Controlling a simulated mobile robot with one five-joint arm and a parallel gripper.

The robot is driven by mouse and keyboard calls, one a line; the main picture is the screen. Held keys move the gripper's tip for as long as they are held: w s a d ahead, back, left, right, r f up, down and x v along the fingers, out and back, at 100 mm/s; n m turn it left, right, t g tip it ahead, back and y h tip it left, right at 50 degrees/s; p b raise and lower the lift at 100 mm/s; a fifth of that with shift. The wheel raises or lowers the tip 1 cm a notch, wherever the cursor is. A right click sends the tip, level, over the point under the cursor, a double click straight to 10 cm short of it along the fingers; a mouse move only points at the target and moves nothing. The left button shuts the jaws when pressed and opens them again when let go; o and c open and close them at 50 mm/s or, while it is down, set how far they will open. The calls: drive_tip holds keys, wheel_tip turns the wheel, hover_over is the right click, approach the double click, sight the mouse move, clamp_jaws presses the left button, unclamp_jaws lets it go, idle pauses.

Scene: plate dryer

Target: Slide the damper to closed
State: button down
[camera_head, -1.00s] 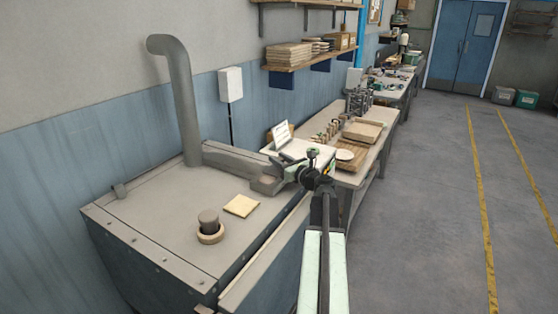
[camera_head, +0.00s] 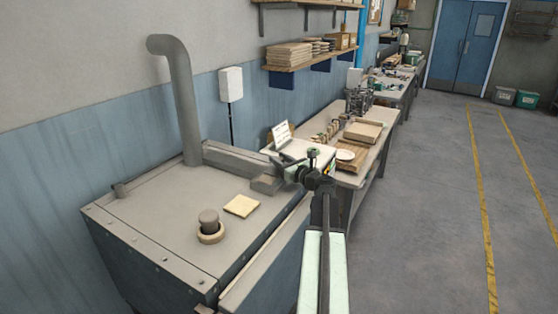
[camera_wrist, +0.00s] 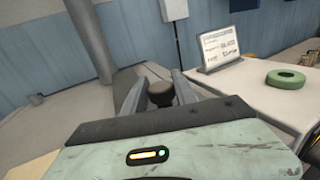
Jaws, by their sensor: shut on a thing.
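The damper shows as a dark round knob (camera_wrist: 160,92) between the two fingers of my gripper (camera_wrist: 158,84) in the wrist view. My gripper is shut on this knob. In the head view my gripper (camera_head: 288,171) is at the right end of the flat grey duct (camera_head: 232,158), by a small grey block (camera_head: 265,184) on the dryer top. There the knob is hidden by my gripper. The damper's slot and any open or closed marks cannot be made out.
A grey pipe (camera_head: 183,105) rises at the back. A sign (camera_wrist: 220,45) and a green ring (camera_wrist: 287,78) sit on the bench beyond. Open floor lies right.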

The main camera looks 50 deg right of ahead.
drive_tip(key=shift+a, duration=0.1)
drive_tip(key=a, duration=0.2)
drive_tip(key=s+a, duration=0.1)
drive_tip(key=a, duration=0.3)
drive_tip(key=shift+s, duration=0.3)
drive_tip(key=shift+f, duration=0.1)
drive_tip(key=c, duration=1)
unclamp_jaws()
drive_tip(key=shift+a, duration=0.1)
